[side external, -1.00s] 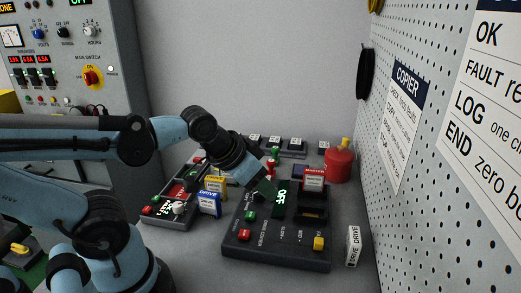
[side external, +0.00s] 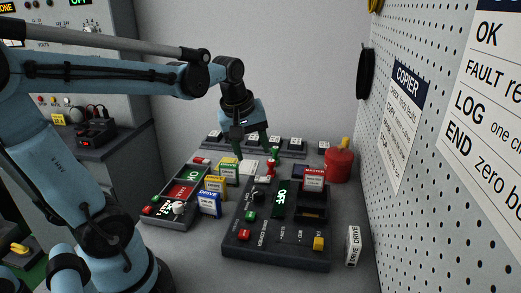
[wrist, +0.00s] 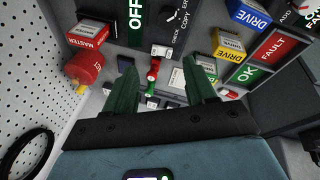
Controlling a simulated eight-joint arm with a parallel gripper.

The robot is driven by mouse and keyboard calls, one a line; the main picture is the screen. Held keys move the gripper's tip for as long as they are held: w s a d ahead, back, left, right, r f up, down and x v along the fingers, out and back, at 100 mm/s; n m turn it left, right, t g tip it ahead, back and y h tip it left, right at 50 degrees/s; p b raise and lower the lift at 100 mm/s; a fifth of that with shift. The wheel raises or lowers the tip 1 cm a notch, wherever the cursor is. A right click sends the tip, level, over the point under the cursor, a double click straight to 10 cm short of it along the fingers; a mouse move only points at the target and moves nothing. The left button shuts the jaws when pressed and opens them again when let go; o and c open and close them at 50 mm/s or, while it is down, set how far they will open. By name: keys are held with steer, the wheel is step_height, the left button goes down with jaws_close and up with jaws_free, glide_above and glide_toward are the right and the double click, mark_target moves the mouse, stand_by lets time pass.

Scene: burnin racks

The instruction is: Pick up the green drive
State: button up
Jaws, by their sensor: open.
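The green drive (side external: 228,171) stands upright behind the yellow drive (side external: 215,185), in a line with the blue drive (side external: 208,203). In the wrist view the green drive (wrist: 207,64) is just right of my right fingertip, and that finger hides part of it. My gripper (side external: 253,150) is open and empty, pointing down, above and a little to the right of the green drive in the side view. In the wrist view the space between my fingertips (wrist: 158,62) lies over small red and green parts and a white label, not over the drive.
The copier console (side external: 276,255) holds the red master drive (side external: 314,178). The OK/FAULT panel (side external: 166,222) lies left of the drives. A red canister (side external: 338,165) stands near the pegboard (side external: 420,215). A white drive (side external: 353,246) stands at the right. Several black units line the back.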

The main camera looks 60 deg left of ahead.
mark_target(228, 165)
steer(key=a+f+n+g+h, duration=0.1)
steer(key=a+f+n+g, duration=0.15)
steer(key=a+n, duration=1.1)
steer(key=shift+n+g, duration=0.35)
steer(key=shift+g, duration=0.1)
steer(key=f, duration=0.5)
steer(key=shift+w+d+f, duration=0.15)
steer(key=shift+w+f, duration=0.2)
steer(key=shift+s+a+f, duration=0.1)
steer(key=shift+f, duration=1.25)
steer(key=shift+s+a+f, duration=0.1)
steer(key=shift+f, duration=1.2)
jaws_close()
